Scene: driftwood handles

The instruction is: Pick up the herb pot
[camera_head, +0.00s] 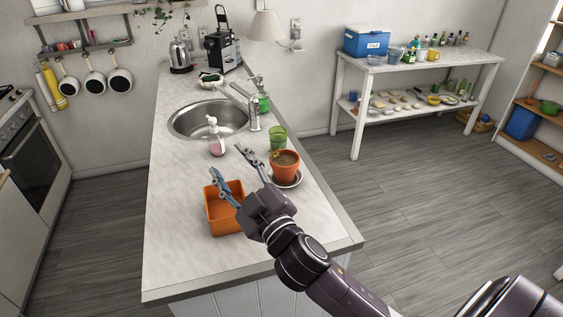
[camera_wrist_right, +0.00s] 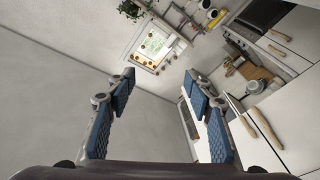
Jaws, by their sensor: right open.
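The herb pot (camera_head: 285,168) is a terracotta pot with dark soil, standing upright on a dark saucer (camera_head: 290,183) on the counter. My right gripper (camera_head: 232,166) is open and empty above the counter, to the left of the pot. Its fingers point away toward the sink, and one finger is close to the pot in the picture; I cannot tell the gap. In the right wrist view the open fingers (camera_wrist_right: 160,82) have nothing between them, and the pot is not seen there. My left gripper is not in view.
An orange square container (camera_head: 222,222) sits left of the gripper, partly behind it. A green glass (camera_head: 278,139) stands just behind the pot. The counter's front left part is clear.

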